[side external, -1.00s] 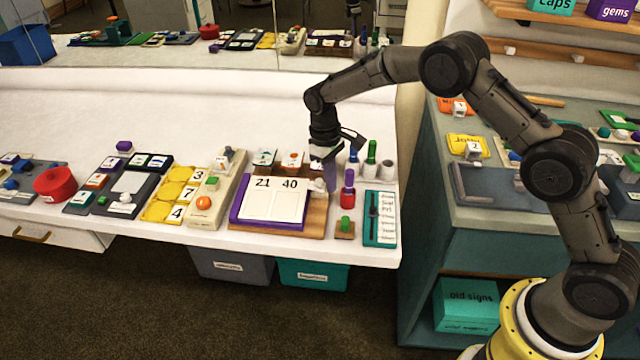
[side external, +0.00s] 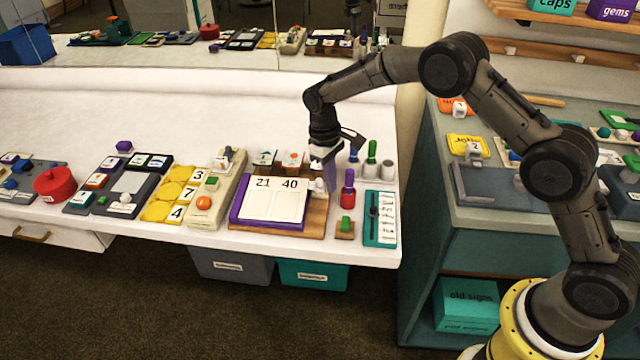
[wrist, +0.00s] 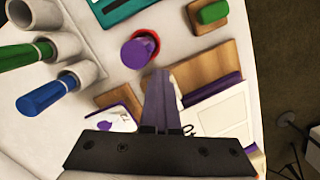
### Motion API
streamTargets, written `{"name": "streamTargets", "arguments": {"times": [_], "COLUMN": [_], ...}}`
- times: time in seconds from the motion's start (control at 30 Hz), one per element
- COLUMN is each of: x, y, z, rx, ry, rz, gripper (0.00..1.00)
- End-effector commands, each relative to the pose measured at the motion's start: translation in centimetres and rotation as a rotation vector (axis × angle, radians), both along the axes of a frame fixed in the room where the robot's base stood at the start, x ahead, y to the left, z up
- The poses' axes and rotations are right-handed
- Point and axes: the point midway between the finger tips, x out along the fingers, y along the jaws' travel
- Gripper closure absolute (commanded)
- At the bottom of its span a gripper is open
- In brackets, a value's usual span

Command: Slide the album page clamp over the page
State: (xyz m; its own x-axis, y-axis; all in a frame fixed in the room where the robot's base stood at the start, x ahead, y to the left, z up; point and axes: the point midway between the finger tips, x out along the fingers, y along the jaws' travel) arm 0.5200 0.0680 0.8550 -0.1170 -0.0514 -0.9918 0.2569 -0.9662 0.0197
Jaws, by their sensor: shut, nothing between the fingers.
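The album (side external: 240,224) has a purple cover and a white page (side external: 273,205) marked "21" and "40". It lies on a wooden board (side external: 316,216). In the wrist view the page (wrist: 222,118) and its purple edge (wrist: 214,88) lie right of my fingers, partly hidden by my gripper's dark body. My gripper (wrist: 160,76) is shut and empty, over the board's back right part, beside the page. A small pale piece (side external: 318,187) shows at the page's right edge under my gripper; I cannot tell whether it is the clamp.
A red bottle with a purple top (side external: 348,189) stands right of the board, near a green block (side external: 344,226) and a teal panel (side external: 380,219). Grey holders with green (side external: 371,152) and blue markers stand behind. A beige panel (side external: 216,188) lies close on the left.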

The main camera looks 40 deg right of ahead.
Motion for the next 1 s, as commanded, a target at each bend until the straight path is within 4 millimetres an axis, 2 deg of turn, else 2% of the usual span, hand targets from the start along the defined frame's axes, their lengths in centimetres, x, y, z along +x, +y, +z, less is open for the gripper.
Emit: {"name": "streamTargets", "arguments": {"times": [0.03,0.53,1.0], "x": [3.3,3.1,2.7], "y": [3.1,3.0,2.5], "z": [2.8,5.6,6.5], "rx": [0.063,0.062,0.055], "ry": [-0.141,-0.141,-0.122], "rz": [0.008,0.007,0.004], "gripper": [1.0,1.0,1.0]}}
